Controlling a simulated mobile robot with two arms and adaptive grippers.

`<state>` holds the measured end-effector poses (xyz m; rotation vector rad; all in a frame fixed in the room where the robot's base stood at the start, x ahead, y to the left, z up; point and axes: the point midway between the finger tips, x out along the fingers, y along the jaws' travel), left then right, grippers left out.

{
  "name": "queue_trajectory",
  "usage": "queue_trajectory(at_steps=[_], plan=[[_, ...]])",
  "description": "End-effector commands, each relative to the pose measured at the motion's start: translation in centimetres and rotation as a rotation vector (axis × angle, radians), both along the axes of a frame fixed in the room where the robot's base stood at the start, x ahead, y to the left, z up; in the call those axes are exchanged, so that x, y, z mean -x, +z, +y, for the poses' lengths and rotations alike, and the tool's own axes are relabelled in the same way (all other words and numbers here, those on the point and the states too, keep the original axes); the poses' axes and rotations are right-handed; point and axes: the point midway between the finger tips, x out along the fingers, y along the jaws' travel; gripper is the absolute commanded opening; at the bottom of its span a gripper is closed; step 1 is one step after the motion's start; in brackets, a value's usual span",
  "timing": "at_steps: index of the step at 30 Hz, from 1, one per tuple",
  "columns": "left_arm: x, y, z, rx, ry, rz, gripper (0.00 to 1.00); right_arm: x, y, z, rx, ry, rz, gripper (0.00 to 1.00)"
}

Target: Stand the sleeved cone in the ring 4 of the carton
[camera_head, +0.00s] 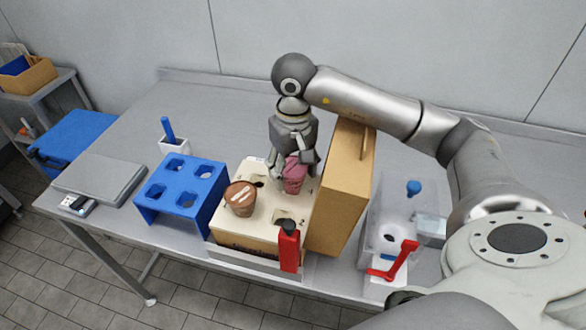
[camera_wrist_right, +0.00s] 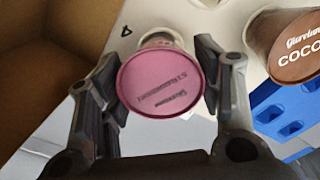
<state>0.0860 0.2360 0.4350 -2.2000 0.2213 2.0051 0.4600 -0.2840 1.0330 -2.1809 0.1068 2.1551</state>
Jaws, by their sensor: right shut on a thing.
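A pink cone (camera_head: 293,178) with a flat round lid is between the fingers of my right gripper (camera_head: 292,163), at the back right of the carton's cream top (camera_head: 265,190). In the right wrist view my gripper (camera_wrist_right: 165,85) is shut around the pink lid (camera_wrist_right: 160,85), one finger on each side. A printed 4 (camera_wrist_right: 126,30) is on the panel beside the cone. The ring under the cone is hidden, so I cannot tell how deep it sits. A brown cone (camera_head: 240,198) stands in the carton's left side. My left gripper is out of view.
A tall brown cardboard panel (camera_head: 342,195) rises right of the carton. A blue holed rack (camera_head: 182,190) stands to the left. A red bottle (camera_head: 289,250) is at the front. A clear box (camera_head: 392,220) with a red handle is at right.

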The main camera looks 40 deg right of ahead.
Motion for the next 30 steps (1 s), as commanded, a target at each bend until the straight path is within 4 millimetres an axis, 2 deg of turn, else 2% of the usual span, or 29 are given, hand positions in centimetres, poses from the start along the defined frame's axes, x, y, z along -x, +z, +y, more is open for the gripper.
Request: queue_trajectory(at_steps=[1, 3, 4, 9, 22, 26, 30], plan=[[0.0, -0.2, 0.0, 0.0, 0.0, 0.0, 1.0, 0.5, -1.1, 0.3, 0.003, 0.009, 0.02, 0.34], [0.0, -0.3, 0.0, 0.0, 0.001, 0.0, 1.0, 0.5, -1.1, 0.3, 0.003, 0.01, 0.02, 0.34], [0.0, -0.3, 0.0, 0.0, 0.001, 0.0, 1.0, 0.5, -1.1, 0.3, 0.003, 0.01, 0.019, 0.62], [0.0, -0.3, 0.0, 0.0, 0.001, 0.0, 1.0, 0.5, -1.2, 0.4, 0.003, 0.011, 0.019, 0.84], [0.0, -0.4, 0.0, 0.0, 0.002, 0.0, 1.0, 0.4, -0.7, 0.4, 0.001, 0.012, 0.017, 0.84], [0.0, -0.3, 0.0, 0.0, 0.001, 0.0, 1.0, 0.3, 0.9, 0.3, 0.002, 0.009, 0.012, 0.84], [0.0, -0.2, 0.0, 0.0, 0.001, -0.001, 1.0, 0.2, 3.6, 0.2, 0.0, 0.007, 0.004, 0.84]])
